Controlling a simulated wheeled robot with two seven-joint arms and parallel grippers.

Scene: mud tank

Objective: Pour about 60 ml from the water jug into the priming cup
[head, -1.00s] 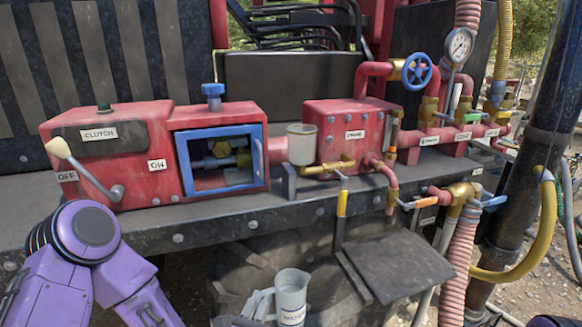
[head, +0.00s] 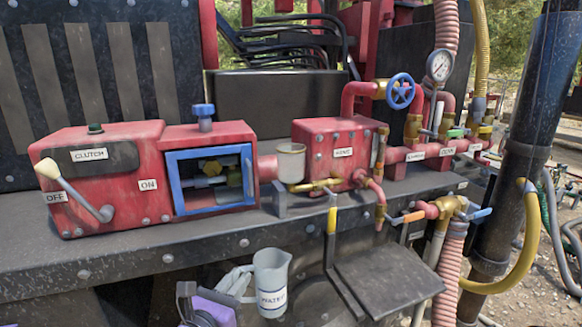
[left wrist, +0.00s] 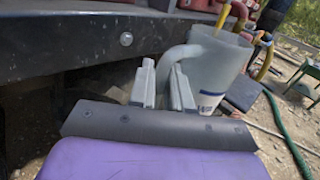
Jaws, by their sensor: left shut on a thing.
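The water jug (head: 271,280) is a pale grey, labelled jug, roughly upright in front of and below the edge of the machine deck. My left gripper (head: 238,283) is shut on its handle, at the jug's left side. In the left wrist view the fingers (left wrist: 164,78) close around the handle of the jug (left wrist: 217,68). The jug's contents are hidden. The priming cup (head: 291,164) is a small whitish cup above the deck, beside the red pump block and its brass pipe. It stands above and slightly right of the jug. My right gripper is not in view.
The dark deck edge (head: 160,256) runs above and behind the jug. A yellow-handled lever (head: 332,220) and a dark flat plate (head: 393,273) are to the jug's right. The red clutch box (head: 100,185) and blue-framed window (head: 210,180) are left of the cup.

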